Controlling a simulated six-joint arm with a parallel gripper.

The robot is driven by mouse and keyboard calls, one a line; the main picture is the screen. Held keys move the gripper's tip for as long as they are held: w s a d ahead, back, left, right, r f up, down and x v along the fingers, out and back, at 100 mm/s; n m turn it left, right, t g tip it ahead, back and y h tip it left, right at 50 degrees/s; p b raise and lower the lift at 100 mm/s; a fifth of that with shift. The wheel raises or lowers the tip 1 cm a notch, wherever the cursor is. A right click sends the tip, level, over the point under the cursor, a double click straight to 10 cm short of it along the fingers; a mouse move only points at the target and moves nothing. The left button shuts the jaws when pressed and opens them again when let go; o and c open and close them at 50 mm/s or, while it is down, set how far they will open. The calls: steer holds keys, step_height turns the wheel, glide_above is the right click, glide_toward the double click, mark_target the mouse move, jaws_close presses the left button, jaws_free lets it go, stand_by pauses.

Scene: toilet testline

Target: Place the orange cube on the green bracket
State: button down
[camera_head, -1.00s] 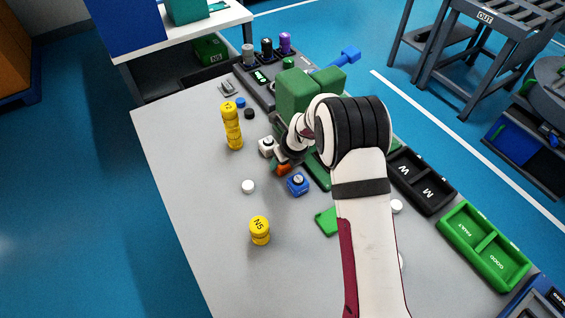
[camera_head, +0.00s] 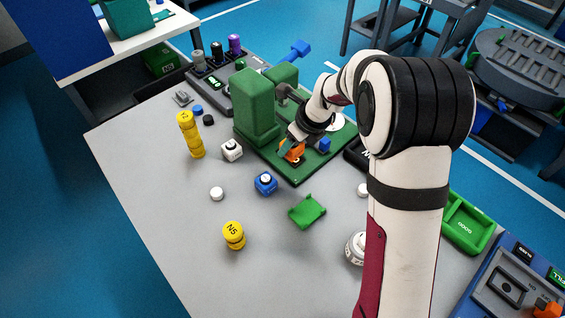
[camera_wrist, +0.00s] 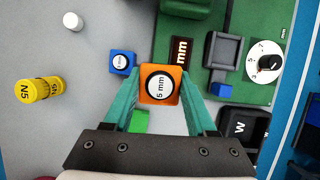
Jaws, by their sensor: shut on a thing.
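The orange cube (camera_head: 292,153) is between the jaws of my gripper (camera_head: 288,148), over the near edge of the green base plate in the head view. In the wrist view the cube (camera_wrist: 160,85) shows a round white "5 mm" face, with the teal fingers of my gripper (camera_wrist: 160,92) shut on its sides. The green bracket (camera_head: 307,211), a small angled piece, lies on the grey table, apart from the cube and nearer the camera. Part of the bracket (camera_wrist: 140,121) shows between the fingers in the wrist view, the rest hidden by the gripper.
The green machine (camera_head: 256,108) stands behind my gripper. A blue cube (camera_head: 265,183) and white cube (camera_head: 232,149) are to the left. A dial (camera_wrist: 268,63) lies right in the wrist view. The table's near left is clear.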

steer(key=s+d+r+n+g, duration=0.1)
steer(key=s+d+n+g, duration=0.5)
steer(key=s+d+n, duration=1)
steer(key=n, duration=0.1)
glide_above(302, 215)
steer(key=d, duration=0.1)
steer(key=f, duration=0.6)
steer(key=shift+w+d+f, duration=0.15)
steer(key=shift+w+f, duration=0.1)
steer(key=shift+w, duration=0.15)
step_height(302, 215, down, 3)
steer(key=shift+f, duration=0.15)
steer(key=shift+w+f, duration=0.1)
steer(key=shift+f, duration=0.25)
steer(key=shift+c, duration=1)
jaws_free()
steer(key=shift+f, duration=0.1)
